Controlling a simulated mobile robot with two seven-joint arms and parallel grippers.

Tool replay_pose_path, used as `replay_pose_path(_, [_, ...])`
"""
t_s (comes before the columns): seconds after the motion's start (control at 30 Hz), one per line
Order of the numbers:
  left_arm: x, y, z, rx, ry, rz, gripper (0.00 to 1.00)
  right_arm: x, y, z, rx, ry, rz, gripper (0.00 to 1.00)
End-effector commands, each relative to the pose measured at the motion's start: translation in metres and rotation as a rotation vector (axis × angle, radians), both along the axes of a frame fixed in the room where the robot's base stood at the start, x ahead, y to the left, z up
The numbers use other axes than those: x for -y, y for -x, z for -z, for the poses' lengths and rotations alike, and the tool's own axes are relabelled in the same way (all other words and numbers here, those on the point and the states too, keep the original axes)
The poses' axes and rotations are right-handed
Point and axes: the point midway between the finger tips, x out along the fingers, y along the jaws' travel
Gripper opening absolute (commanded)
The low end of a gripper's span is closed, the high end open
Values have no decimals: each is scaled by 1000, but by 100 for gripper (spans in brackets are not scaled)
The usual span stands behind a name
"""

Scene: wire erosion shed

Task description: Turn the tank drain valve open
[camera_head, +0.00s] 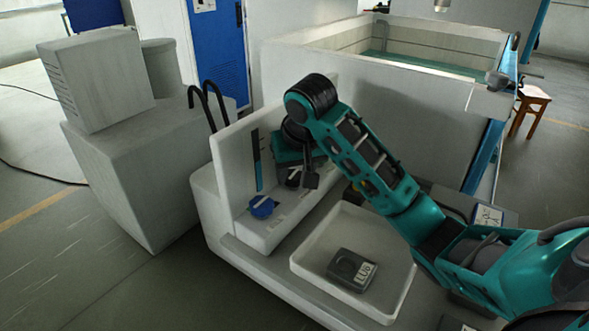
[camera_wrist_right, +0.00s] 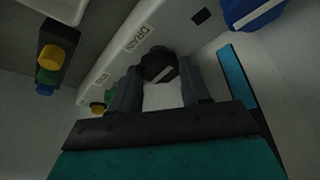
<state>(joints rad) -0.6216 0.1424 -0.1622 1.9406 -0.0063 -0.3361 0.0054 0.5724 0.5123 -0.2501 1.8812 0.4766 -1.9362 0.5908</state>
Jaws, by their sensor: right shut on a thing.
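The tank drain valve's dark knob (camera_wrist_right: 158,64) has a pale line across its face. It sits by a label reading DRAIN (camera_wrist_right: 137,40) on a pale ledge in the right wrist view. My right gripper (camera_wrist_right: 161,78) is shut on this knob, one finger on each side. In the head view my right gripper (camera_head: 300,178) reaches down to the white ledge, and the arm hides most of the knob. The knob's turn angle relative to open is unclear. My left gripper is not in view.
A blue knob (camera_head: 262,206) is on the same ledge; it also shows in the wrist view (camera_wrist_right: 252,12). A blue level strip (camera_head: 257,160) is on the upright panel. A white tray (camera_head: 309,271) holds a dark labelled block (camera_head: 351,270). A water-filled tank (camera_head: 360,98) stands behind.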

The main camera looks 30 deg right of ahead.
Motion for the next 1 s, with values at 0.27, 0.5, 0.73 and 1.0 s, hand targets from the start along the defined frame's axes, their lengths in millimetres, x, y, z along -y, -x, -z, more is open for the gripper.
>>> replay_pose_path(0.27, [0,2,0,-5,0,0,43,4,0,-1,3,2,-238,16])
replay_pose_path(0.5, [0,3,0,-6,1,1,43,5,0,-1,2,1,-466,16])
replay_pose_path(0.73, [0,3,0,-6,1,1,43,7,-1,-1,3,1,-685,16])
replay_pose_path(1.0, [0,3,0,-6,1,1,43,9,-2,-2,4,0,-941,16])
